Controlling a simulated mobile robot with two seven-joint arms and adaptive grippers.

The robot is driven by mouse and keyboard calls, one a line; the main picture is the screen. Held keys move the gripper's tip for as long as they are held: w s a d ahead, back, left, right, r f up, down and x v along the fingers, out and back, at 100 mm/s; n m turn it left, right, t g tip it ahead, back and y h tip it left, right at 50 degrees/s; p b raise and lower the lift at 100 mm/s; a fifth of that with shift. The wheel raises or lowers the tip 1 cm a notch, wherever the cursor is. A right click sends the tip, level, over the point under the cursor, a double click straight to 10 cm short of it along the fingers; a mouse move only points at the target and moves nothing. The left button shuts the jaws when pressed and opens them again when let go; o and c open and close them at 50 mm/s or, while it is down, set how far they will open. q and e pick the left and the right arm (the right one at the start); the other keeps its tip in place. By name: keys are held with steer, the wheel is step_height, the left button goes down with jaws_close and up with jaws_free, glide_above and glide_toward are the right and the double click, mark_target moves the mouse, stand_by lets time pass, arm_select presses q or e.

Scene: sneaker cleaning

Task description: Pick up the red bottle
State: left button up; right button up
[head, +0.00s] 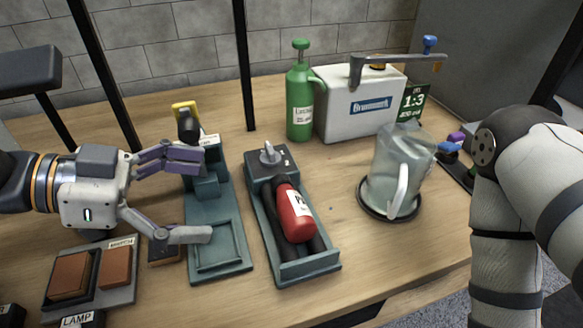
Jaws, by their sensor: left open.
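The red bottle (294,214) has a white label and lies tilted in a teal holder (309,268) near the middle of the wooden table. Dark padded strips show beside it, and a grey knob stands at the holder's back end. My left gripper (207,198) is open and empty, with its fingers spread, to the left of the bottle and apart from it. Its fingers are over or in front of a second teal stand. My right arm (505,200) shows at the right edge, but its gripper is out of view.
The second teal stand (236,256) lies between my left gripper and the bottle. A green bottle (300,105) and white canister (345,120) stand behind. A clear jug (393,165) stands right on a dark round base. Brown pads (75,275) and a lamp label lie front left.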

mark_target(282, 199)
arm_select(q)
steer(key=b+x, duration=0.1)
steer(key=x, duration=1.1)
steer(key=shift+s+f+b, duration=0.15)
steer(key=shift+s+b, duration=0.05)
steer(key=shift+b, duration=0.1)
steer(key=shift+c, duration=0.6)
arm_select(e)
steer(key=s+f+g, duration=0.1)
steer(key=s+f, duration=0.1)
steer(key=shift+s, duration=0.3)
arm_select(q)
steer(key=c, duration=0.9)
steer(key=shift+o, duration=0.2)
